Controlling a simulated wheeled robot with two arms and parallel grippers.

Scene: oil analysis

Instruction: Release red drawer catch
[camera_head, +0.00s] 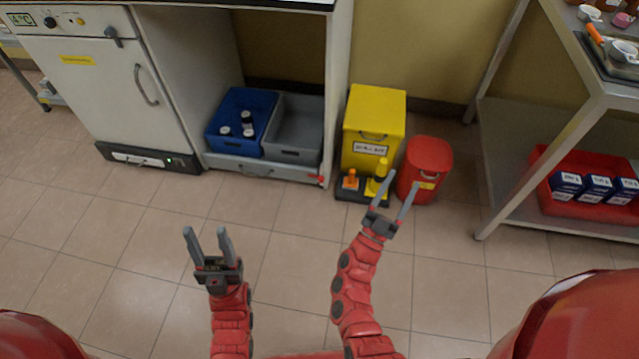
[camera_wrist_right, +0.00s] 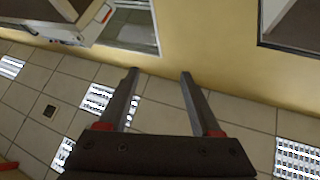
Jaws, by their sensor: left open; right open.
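The small red catch (camera_head: 318,179) is at the right end of the front of a low grey drawer (camera_head: 219,162) under the counter. The drawer has a handle at its middle and holds a blue bin (camera_head: 215,138) and a grey bin (camera_head: 316,145). My left gripper (camera_head: 205,232) is open and empty over the floor, nearer to me and left of the catch. My right gripper (camera_head: 402,180) is open and empty, right of the catch, and appears in front of the red canister. Its two fingers also show in the right wrist view (camera_wrist_right: 159,75), where neither catch nor drawer is seen.
A yellow bin (camera_head: 360,120), a red canister (camera_head: 432,155) and a dark tray with orange and yellow items stand right of the drawer. A white fridge (camera_head: 85,95) is at the left. A metal shelf (camera_head: 510,210) with a red crate is at the right. The floor before the drawer is clear.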

